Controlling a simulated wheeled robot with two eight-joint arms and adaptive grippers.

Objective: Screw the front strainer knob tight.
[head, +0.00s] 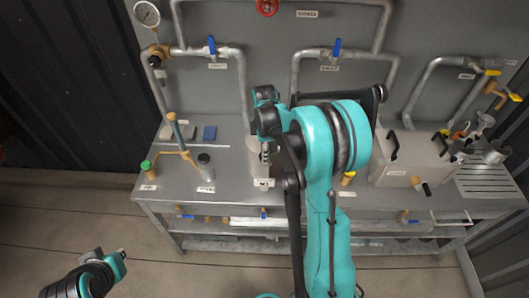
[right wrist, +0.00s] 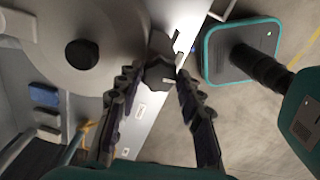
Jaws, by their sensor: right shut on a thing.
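The grey strainer body (head: 254,158) stands at the front middle of the bench, mostly hidden behind my right arm in the head view. In the right wrist view its round grey top (right wrist: 60,78) fills the upper left. The dark lobed front strainer knob (right wrist: 160,70) sits at the strainer's edge, between my right fingertips (right wrist: 167,78). My right gripper (head: 266,150) is shut on this knob; the fingers partly cover it. In the head view the knob is hard to make out. My left gripper (head: 117,262) is low at the left, away from the bench; its jaws are unclear.
A green-capped post (head: 147,168) and a dark-topped cylinder (head: 205,166) stand left of the strainer. A pale box with black handles (head: 405,160) stands to the right. Pipes with blue-handled valves (head: 337,48) run behind. Open floor (head: 60,225) lies in front of the bench.

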